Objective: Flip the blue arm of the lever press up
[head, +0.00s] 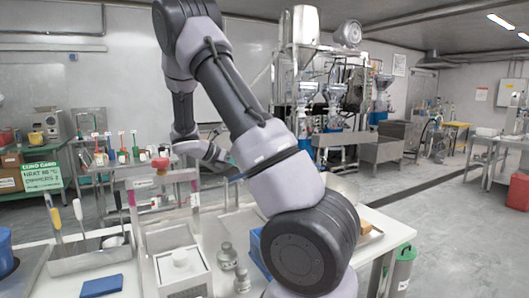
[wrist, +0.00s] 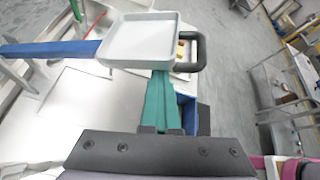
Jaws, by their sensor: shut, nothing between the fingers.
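In the wrist view my gripper (wrist: 161,85) points up the picture with its two teal fingers together and nothing between them. A blue bar (wrist: 50,49), which looks like the blue arm of the lever press, runs in from the left edge to a pale square pan (wrist: 145,40). The fingertips are just below the pan's near edge in the picture; I cannot tell whether they touch it. In the head view my gripper (head: 233,163) is small, above the white bench and partly hidden by my arm. I cannot make out the blue arm there.
A black handle (wrist: 197,52) stands right of the pan. A metal frame with a red knob (head: 160,163), a white box (head: 183,272), metal bottles (head: 227,256) and a tool holder (head: 90,256) stand on the bench. Open floor lies to the right.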

